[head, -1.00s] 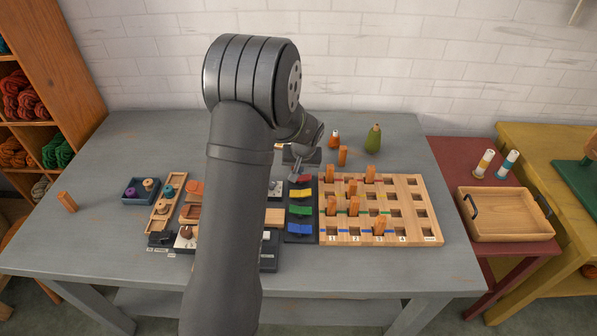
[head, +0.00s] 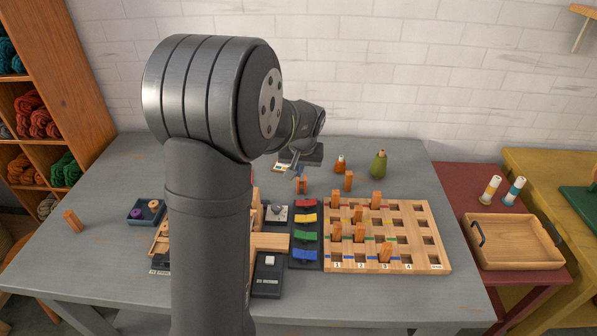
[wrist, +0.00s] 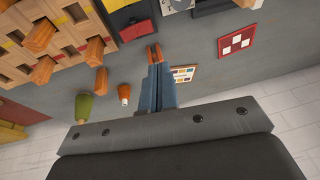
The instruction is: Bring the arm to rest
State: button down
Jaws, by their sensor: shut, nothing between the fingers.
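My gripper (head: 302,185) hangs above the back middle of the table (head: 400,165), behind the coloured tabs. Its blue-grey fingers (wrist: 158,78) are side by side and closed, with orange at their tips and nothing seen between them. In the wrist view they point away over the grey tabletop. My arm rises in front of the head view and hides part of the table's left middle.
An orange peg (head: 348,181), an orange bottle (head: 340,165) and a green pear-shaped thing (head: 379,164) stand right of my gripper. The pegboard (head: 432,222) holds several orange pegs. A small card (wrist: 183,73) and red-framed tile (wrist: 237,42) lie nearby.

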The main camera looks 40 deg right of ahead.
jog(key=d+f, duration=0.1)
jog(key=f, duration=0.2)
jog(key=d+f, duration=0.1)
jog(key=f, duration=0.2)
jog(key=d+f, duration=0.1)
jog(key=f, duration=0.2)
jog(key=shift+w+d, duration=0.1)
jog(key=shift+w, duration=0.2)
jog(key=v, duration=0.3)
jog(key=shift+s+d+r, duration=0.25)
jog(key=shift+r, duration=0.05)
jog(key=shift+f, duration=0.1)
